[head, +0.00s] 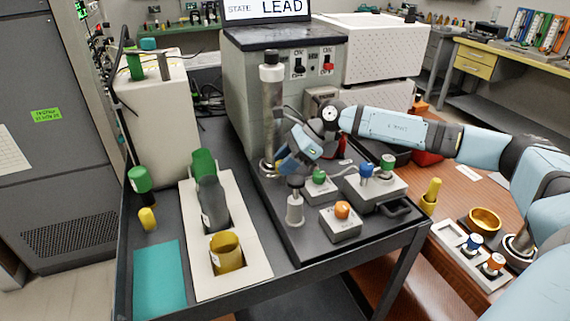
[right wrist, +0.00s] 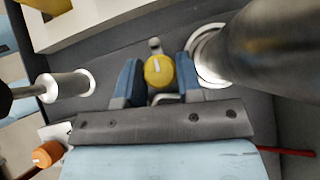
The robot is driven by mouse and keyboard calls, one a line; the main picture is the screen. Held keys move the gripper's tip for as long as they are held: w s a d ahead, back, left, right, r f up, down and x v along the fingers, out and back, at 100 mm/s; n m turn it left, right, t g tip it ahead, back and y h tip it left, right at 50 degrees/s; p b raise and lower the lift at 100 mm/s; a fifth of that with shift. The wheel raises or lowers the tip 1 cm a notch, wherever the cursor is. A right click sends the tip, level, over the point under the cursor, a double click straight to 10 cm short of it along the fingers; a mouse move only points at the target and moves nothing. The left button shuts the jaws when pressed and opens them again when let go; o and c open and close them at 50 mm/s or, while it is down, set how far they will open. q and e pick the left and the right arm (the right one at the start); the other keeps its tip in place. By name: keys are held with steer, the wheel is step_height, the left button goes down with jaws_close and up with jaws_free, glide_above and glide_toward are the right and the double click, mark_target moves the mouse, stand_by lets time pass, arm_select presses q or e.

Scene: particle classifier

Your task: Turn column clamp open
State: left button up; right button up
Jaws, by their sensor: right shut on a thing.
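The metal column (head: 271,115) with a white band near its top stands upright in front of the grey machine; its dark shaft (right wrist: 265,40) and pale base ring also show in the right wrist view. My right gripper (head: 283,165) is low beside the column's foot, on its right. In the right wrist view my right gripper (right wrist: 158,80) has its two blue fingers on either side of a round yellow knob (right wrist: 158,71), shut on it. The knob is right beside the column's base and is hidden behind my gripper in the head view. My left gripper is not in view.
A small post (head: 295,207), a green button (head: 319,177), an orange button box (head: 342,220) and a control box (head: 374,190) stand close around my right gripper. A cream holder (head: 195,282) with green and yellow containers lies to the left. A teal mat (head: 159,282) is at front left.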

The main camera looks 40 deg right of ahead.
stand_by(0.4)
steer(key=o, duration=0.9)
steer(key=p+v, duration=0.1)
steer(key=v, duration=1.2)
steer(key=shift+d+r, duration=0.25)
steer(key=shift+r, duration=0.1)
